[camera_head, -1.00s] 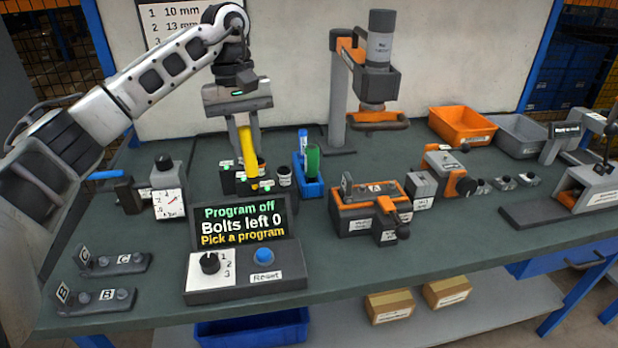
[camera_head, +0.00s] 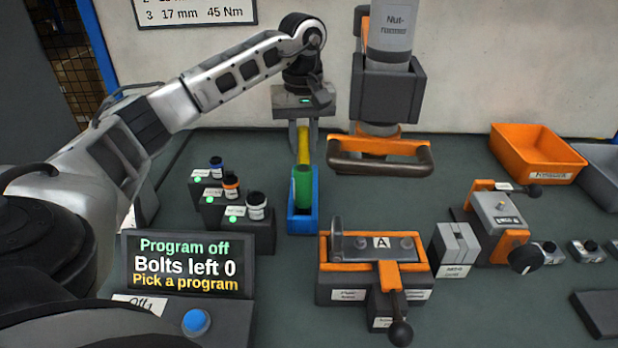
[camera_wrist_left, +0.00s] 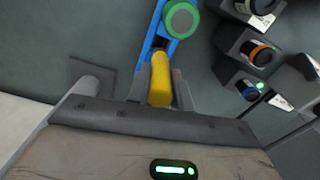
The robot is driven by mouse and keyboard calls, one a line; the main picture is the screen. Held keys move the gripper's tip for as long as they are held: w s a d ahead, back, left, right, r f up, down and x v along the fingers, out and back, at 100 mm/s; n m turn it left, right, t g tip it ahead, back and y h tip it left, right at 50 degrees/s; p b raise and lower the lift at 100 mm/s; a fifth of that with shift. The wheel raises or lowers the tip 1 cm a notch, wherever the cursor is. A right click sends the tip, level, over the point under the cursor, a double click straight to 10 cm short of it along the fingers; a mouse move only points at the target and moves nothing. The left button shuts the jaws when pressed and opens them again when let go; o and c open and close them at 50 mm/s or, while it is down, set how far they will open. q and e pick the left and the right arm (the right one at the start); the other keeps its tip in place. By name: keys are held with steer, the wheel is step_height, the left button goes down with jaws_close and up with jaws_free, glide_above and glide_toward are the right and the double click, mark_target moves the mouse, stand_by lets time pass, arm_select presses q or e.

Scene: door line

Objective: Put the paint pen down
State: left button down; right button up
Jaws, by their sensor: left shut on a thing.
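My left gripper (camera_head: 303,150) is shut on a yellow paint pen (camera_head: 303,140), which stands about upright between its fingers. The yellow pen also shows in the left wrist view (camera_wrist_left: 160,82). The gripper and yellow pen are at the far end of the holder, behind the green pen. The yellow pen's lower end is hidden, so I cannot tell whether it is inside the holder. The blue pen cannot be made out. My right gripper is not in view.
Small jars on dark stands (camera_head: 257,207) are left of the holder. The nutrunner (camera_head: 388,90) with its orange handle hangs to the right. An orange fixture (camera_head: 350,255) is at the front right, and a display panel (camera_head: 188,262) at the front left.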

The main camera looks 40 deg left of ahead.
arm_select(q)
steer(key=shift+f, duration=3.05)
steer(key=shift+f, duration=0.1)
steer(key=c, duration=1.2)
jaws_free()
steer(key=shift+c, duration=0.2)
step_height(320, 180, up, 12)
steer(key=shift+r, duration=0.15)
